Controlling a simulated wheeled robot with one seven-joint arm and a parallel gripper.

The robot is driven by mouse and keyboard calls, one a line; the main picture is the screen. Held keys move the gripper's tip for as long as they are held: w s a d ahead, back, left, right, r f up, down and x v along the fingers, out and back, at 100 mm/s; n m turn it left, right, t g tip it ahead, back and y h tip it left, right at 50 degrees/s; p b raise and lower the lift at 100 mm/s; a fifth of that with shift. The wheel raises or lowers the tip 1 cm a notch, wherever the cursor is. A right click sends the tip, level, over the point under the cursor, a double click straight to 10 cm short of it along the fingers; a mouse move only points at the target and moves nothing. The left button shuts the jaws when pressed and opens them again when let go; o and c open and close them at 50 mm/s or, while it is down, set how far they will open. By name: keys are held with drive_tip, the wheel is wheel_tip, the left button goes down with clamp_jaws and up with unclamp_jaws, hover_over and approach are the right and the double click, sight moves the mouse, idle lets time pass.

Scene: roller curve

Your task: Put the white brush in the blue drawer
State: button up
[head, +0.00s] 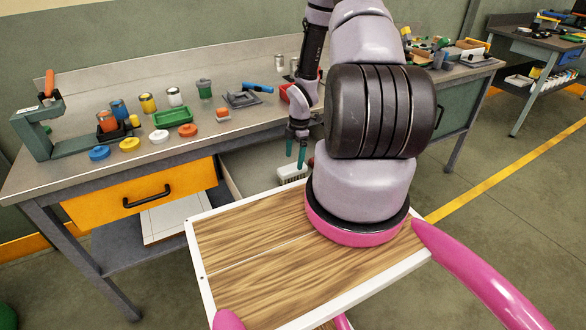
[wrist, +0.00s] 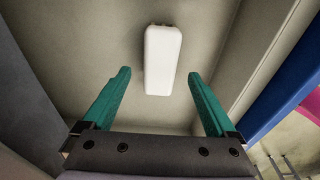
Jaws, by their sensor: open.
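The white brush (head: 292,173) shows just below my gripper's fingertips, inside the open drawer (head: 235,178). In the wrist view the brush (wrist: 162,60) is a white rounded block over the grey drawer floor, lying between and beyond the fingertips. I cannot tell whether it rests flat on the floor. My gripper (head: 296,160) points down into the drawer with its teal fingers apart. In the wrist view the gripper (wrist: 158,74) is open and holds nothing. The drawer's blue front (wrist: 262,95) shows at the right of the wrist view; my arm and body hide it in the head view.
A yellow drawer (head: 140,193) is shut at the left of the workbench (head: 60,178). A green clamp stand (head: 45,130) stands at the left end.

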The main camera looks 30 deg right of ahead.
drive_tip(key=r, duration=0.4)
drive_tip(key=shift+d+r, duration=0.3)
drive_tip(key=shift+r, duration=0.1)
wheel_tip(320, 180, up, 15)
drive_tip(key=m+t+h, duration=0.1)
drive_tip(key=m+h, duration=0.1)
drive_tip(key=m, duration=0.3)
hover_over(296, 165)
drive_tip(key=w, duration=0.2)
drive_tip(key=s+a+r+m+t, duration=0.1)
drive_tip(key=a+r+m, duration=0.1)
drive_tip(key=r, duration=0.5)
drive_tip(key=s+a+r+m, duration=0.1)
drive_tip(key=r+m, duration=0.2)
drive_tip(key=r, duration=0.4)
drive_tip(key=s+a+r+m+t+y, duration=0.1)
drive_tip(key=s+a+r+m, duration=0.3)
drive_tip(key=s+r, duration=0.2)
drive_tip(key=s+a+r+m+t, duration=0.2)
drive_tip(key=s+a+r+m, duration=0.2)
drive_tip(key=s+r, duration=0.3)
drive_tip(key=s+a+r+m+t+y, duration=0.1)
drive_tip(key=s+a+r+m+t, duration=0.1)
drive_tip(key=s+a+r+m, duration=0.2)
wheel_tip(296, 165, up, 4)
drive_tip(key=shift+s+f+m+y, duration=0.2)
drive_tip(key=shift+s+m+y, duration=0.1)
drive_tip(key=shift+s, duration=0.9)
